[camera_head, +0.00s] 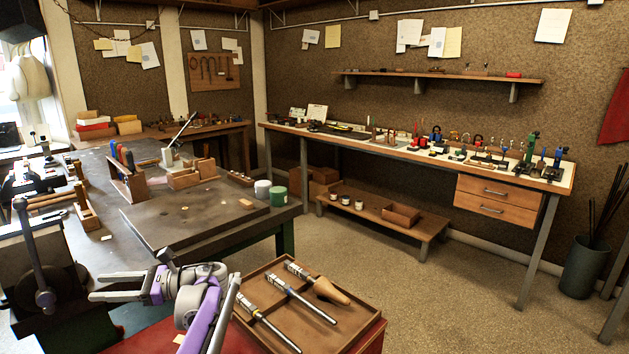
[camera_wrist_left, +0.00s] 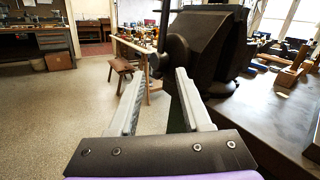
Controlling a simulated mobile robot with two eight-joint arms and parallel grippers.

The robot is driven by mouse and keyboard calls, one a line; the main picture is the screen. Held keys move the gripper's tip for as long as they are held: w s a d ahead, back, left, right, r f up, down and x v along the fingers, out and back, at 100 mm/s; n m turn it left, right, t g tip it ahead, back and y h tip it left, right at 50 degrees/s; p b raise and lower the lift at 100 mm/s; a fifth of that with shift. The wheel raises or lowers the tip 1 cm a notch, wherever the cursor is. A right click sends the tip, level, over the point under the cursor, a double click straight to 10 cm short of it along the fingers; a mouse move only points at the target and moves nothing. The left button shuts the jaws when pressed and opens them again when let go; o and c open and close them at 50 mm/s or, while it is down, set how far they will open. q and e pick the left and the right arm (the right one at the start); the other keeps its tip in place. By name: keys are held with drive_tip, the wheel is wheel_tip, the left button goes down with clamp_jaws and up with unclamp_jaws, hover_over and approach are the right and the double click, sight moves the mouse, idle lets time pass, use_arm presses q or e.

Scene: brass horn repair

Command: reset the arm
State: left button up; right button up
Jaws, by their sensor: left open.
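My left gripper (camera_head: 95,287) shows in the lower left of the head view, its two pale fingers spread apart and pointing left. It is empty, and the purple and grey wrist is to its right. It also shows in the left wrist view (camera_wrist_left: 160,74), with a clear gap between the fingers. A dark vise (camera_wrist_left: 212,45) stands just beyond the fingers there, a little to the right. The fingers seem apart from it. My right gripper is in neither view.
A wooden tray (camera_head: 262,286) with several handled tools lies right of my left wrist. A dark workbench (camera_head: 165,225) with a tool rack (camera_head: 127,180) stands behind the gripper. A long bench (camera_head: 350,137) runs along the back wall. The floor (camera_head: 450,290) at right is clear.

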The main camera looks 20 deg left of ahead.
use_arm(q)
drive_tip(key=s+d+f+n+t+h, duration=0.1)
drive_tip(key=d+f+t+h, duration=0.2)
drive_tip(key=d+f, duration=0.3)
drive_tip(key=s+d+f+n+t+h, duration=0.1)
drive_tip(key=d+f+t, duration=0.4)
drive_tip(key=d, duration=1)
drive_tip(key=s+d+f+n+t+h, duration=0.2)
drive_tip(key=d+f+t+h, duration=0.2)
drive_tip(key=d+f, duration=0.4)
drive_tip(key=shift+d+f+n+t+h, duration=0.15)
drive_tip(key=shift+d+n+t+h, duration=0.15)
drive_tip(key=shift+d+h, duration=0.65)
drive_tip(key=s+d+f+n+t+h, duration=0.2)
drive_tip(key=s+d+f+h, duration=0.1)
drive_tip(key=d, duration=0.5)
drive_tip(key=s+d+f+n+t+h, duration=0.1)
drive_tip(key=s+d+f+n+h, duration=0.15)
drive_tip(key=d, duration=0.45)
wheel_tip(320, 180, up, 17)
drive_tip(key=w+p, duration=0.2)
drive_tip(key=p, duration=1.3)
drive_tip(key=shift+r+t+p, duration=0.15)
drive_tip(key=shift+t+p, duration=0.25)
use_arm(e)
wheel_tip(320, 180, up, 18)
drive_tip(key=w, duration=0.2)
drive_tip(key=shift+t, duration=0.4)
